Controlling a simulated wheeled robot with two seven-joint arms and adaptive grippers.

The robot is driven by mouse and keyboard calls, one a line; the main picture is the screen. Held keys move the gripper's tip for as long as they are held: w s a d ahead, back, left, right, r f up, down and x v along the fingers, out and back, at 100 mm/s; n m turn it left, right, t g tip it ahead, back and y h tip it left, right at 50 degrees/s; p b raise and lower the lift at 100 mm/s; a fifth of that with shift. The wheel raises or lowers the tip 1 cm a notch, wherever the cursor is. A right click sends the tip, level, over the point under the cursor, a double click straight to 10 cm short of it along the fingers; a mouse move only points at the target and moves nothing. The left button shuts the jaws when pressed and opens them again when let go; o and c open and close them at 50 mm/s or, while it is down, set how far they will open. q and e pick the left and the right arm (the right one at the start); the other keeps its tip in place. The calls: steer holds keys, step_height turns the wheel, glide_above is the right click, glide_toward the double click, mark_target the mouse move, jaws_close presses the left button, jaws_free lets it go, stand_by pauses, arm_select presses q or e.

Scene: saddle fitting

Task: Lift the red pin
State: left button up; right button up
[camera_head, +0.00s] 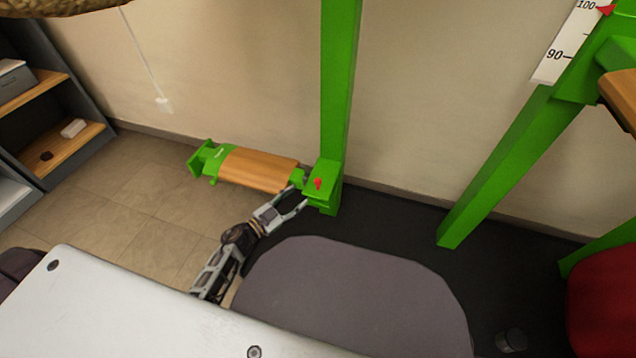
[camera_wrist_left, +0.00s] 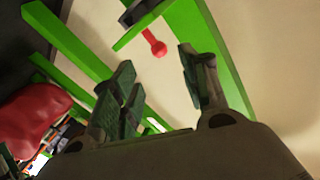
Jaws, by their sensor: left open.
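The red pin (camera_head: 318,183) sits on the green bracket (camera_head: 322,196) at the foot of the green upright post. In the left wrist view the pin's round red head (camera_wrist_left: 159,49) and short stem show just past the fingertips, by the green part. My left gripper (camera_head: 299,198) is open and empty, close beside the bracket on its lower left. Its two fingers (camera_wrist_left: 158,70) stand apart in the left wrist view, with the pin head in line with the gap between them. My right gripper is not in view.
A wood-topped green arm (camera_head: 260,168) extends left from the bracket. A green upright post (camera_head: 340,80) rises behind it. A grey rounded seat (camera_head: 350,295) and a white table (camera_head: 130,310) are in front. A red seat (camera_head: 605,300) stands at right.

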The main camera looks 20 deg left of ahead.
mark_target(318, 181)
arm_select(q)
steer(key=shift+b+x, duration=1.8)
steer(key=shift+x, duration=3.7)
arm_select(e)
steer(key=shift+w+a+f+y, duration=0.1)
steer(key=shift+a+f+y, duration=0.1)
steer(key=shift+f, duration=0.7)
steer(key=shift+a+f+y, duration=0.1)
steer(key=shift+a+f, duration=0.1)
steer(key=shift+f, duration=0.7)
arm_select(q)
steer(key=shift+c, duration=0.4)
jaws_close()
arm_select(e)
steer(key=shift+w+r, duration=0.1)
